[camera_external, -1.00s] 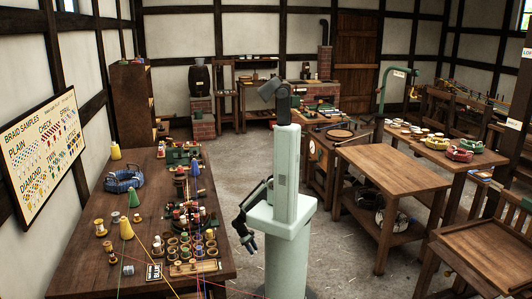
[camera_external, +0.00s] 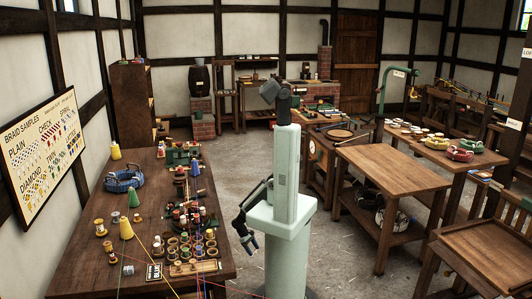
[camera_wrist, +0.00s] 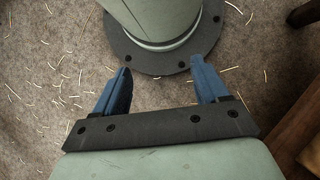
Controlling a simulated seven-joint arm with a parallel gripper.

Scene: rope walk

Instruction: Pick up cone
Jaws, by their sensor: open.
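Several cones of thread stand on the wooden table at the left in the external view. A yellow cone (camera_external: 126,228) is near the front, a green cone (camera_external: 133,199) is behind it, and another yellow cone (camera_external: 115,151) is at the far left end. I cannot tell which one the task means. My gripper (camera_external: 251,246) hangs low beside my base, right of the table edge, apart from every cone. In the wrist view its blue fingers (camera_wrist: 161,78) are spread and empty above the floor.
The table (camera_external: 80,243) also holds a blue rope coil (camera_external: 124,181), several spools and thin threads strung across its front. A bare-topped wooden table (camera_external: 390,166) stands to the right. Floor (camera_wrist: 45,60) with scattered straw-like bits lies under my gripper.

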